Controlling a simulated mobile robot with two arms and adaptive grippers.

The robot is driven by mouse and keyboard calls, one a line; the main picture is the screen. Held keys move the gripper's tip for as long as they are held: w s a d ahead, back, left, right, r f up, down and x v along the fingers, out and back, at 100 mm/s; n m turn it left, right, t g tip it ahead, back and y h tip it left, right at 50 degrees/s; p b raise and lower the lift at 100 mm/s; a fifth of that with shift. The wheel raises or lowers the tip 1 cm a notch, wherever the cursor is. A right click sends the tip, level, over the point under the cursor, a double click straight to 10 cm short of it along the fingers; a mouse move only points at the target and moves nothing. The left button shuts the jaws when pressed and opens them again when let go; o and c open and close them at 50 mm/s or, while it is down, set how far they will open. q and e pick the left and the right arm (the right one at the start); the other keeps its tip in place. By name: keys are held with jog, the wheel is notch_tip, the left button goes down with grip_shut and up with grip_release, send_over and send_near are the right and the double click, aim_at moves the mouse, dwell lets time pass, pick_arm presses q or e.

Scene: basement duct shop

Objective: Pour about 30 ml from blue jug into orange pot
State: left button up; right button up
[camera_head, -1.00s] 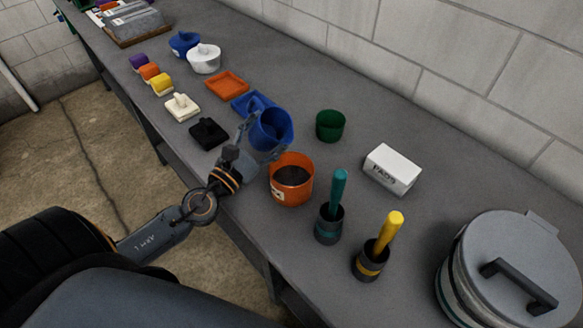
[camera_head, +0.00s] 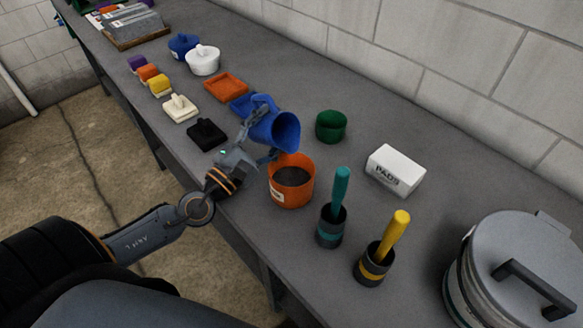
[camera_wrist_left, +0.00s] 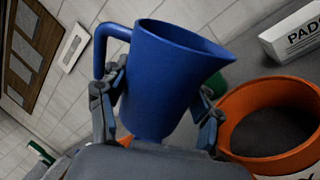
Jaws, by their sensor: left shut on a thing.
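The blue jug (camera_head: 275,130) is held in my left gripper (camera_head: 254,148), which is shut around its body. The jug is tilted to the right, its mouth turned toward the orange pot (camera_head: 291,190). In the left wrist view the jug (camera_wrist_left: 165,80) sits between both fingers, with its handle on the left and spout on the right, above and beside the orange pot's rim (camera_wrist_left: 228,125). The pot stands upright on the bench with dark contents. No stream of liquid shows, and the jug's inside is hard to see. My right gripper is out of view.
A green cup (camera_head: 330,126) and a white PADS box (camera_head: 395,170) stand behind and right of the pot. Teal (camera_head: 332,226) and yellow-banded (camera_head: 372,266) holders with handles stand in front right.

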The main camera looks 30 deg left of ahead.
pick_arm(q)
jog(key=shift+r+m, duration=0.2)
jog(key=shift+m, duration=0.2)
jog(key=shift+d+f+m+h+b, duration=0.1)
jog(key=shift+f+m+h+b, duration=0.05)
jog(key=shift+m+h+b, duration=0.15)
jog(key=shift+d+f+m+b, duration=0.1)
jog(key=shift+m+b, duration=0.25)
jog(key=shift+m, duration=0.35)
jog(key=shift+w+a+h, duration=0.15)
jog(key=shift+a+h, duration=0.25)
jog(key=shift+a, duration=0.15)
jog(key=shift+w+a+r+m, duration=0.2)
jog(key=shift+a+m, duration=0.2)
jog(key=shift+a, duration=0.35)
jog(key=shift+a, duration=0.15)
jog(key=shift+w+r+m, duration=0.1)
jog(key=shift+r+m, duration=0.05)
jog(key=shift+m, duration=0.35)
dwell(0.4)
